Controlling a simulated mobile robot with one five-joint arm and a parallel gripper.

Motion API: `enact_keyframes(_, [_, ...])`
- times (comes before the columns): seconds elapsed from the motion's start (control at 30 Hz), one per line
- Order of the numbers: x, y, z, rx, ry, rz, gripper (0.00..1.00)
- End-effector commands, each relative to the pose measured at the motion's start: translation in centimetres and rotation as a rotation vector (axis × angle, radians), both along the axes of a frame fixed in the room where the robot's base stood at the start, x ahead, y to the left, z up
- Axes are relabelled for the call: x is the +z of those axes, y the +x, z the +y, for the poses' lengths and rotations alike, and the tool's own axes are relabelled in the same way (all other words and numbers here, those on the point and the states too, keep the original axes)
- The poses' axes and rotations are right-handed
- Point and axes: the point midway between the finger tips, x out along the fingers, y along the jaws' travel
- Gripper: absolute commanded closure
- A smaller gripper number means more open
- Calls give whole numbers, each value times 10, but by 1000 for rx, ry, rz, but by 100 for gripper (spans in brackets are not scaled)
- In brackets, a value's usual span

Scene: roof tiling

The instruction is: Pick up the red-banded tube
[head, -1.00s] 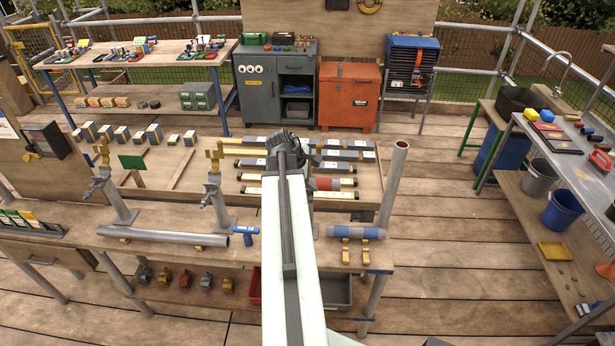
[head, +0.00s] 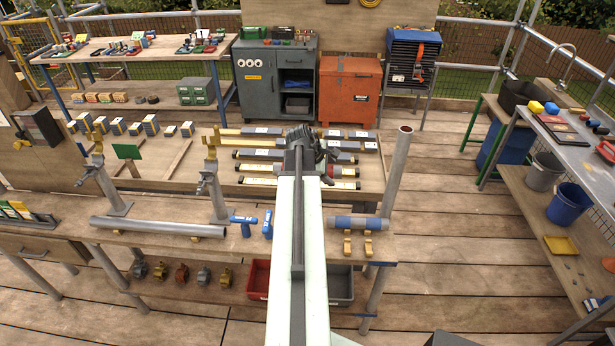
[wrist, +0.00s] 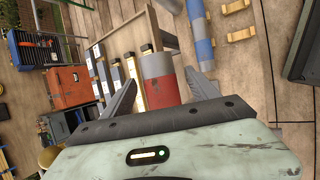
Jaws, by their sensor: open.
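The red-banded tube (wrist: 160,82) shows in the wrist view as a grey tube with a wide red band, and it lies between my two fingers in the picture. My gripper (wrist: 160,76) is open, with one finger to each side of the tube and a visible gap on both sides. I cannot tell how far the fingers reach down along it. In the head view my gripper (head: 308,150) is over the slatted rack, and my arm hides most of the red-banded tube there.
A blue-banded tube (head: 355,223) rests on the front bench; it also shows in the wrist view (wrist: 201,32). A grey pipe (head: 158,227), blue tools (head: 243,224) and an upright post (head: 396,180) stand or lie nearby. Long black-and-yellow levels (head: 262,154) lie on the rack.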

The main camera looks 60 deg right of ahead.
Motion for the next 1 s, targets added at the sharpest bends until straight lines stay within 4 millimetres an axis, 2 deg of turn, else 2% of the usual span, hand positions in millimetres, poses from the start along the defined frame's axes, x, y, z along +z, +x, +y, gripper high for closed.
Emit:
enact_keyframes(0.1, [2, 0, 0, 0, 0, 0, 31])
enact_keyframes(0.13, [2, 0, 1, 0, 0, 0, 34])
enact_keyframes(0.37, [2, 0, 1, 0, 0, -1, 98])
enact_keyframes(0.73, [6, 1, 1, 1, -1, -1, 100])
enact_keyframes(1.0, [35, 5, 3, 7, 0, -1, 100])
